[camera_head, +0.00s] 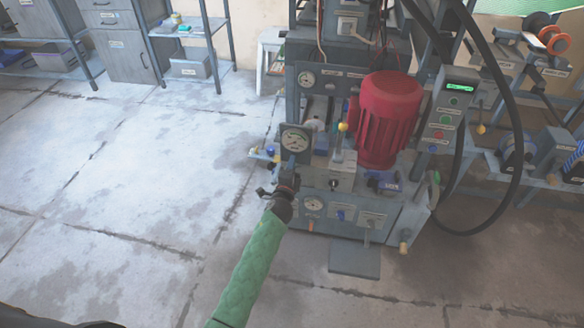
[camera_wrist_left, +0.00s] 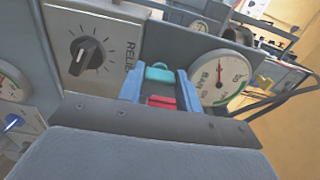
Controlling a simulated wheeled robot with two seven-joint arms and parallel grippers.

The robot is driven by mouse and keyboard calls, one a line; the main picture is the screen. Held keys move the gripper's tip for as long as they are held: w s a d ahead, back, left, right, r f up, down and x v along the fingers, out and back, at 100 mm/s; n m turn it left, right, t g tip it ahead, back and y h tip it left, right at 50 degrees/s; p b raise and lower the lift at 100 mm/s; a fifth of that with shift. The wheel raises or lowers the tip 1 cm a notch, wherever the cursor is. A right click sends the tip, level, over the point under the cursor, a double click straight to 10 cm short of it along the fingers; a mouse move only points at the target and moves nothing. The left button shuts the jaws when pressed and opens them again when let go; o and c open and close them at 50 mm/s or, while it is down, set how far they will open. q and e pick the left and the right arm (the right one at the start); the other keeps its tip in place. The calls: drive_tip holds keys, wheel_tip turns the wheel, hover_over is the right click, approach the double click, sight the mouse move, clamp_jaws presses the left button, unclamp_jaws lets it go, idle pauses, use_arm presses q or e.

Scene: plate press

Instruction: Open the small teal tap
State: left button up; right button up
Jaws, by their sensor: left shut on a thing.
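A red part (camera_wrist_left: 162,101) shows just below the teal one. There the tap cannot be made out. My right gripper is not in view.
The RELIEF knob (camera_wrist_left: 87,53) and a white gauge (camera_wrist_left: 218,76) stand close on either side of the gripper. The press carries a red motor (camera_head: 385,118) and a control box (camera_head: 448,112). A black hose (camera_head: 515,130) loops at the right. The floor at left is clear.

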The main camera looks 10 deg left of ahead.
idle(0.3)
use_arm(q)
drive_tip(key=o, duration=1)
drive_tip(key=shift+s, duration=3.9)
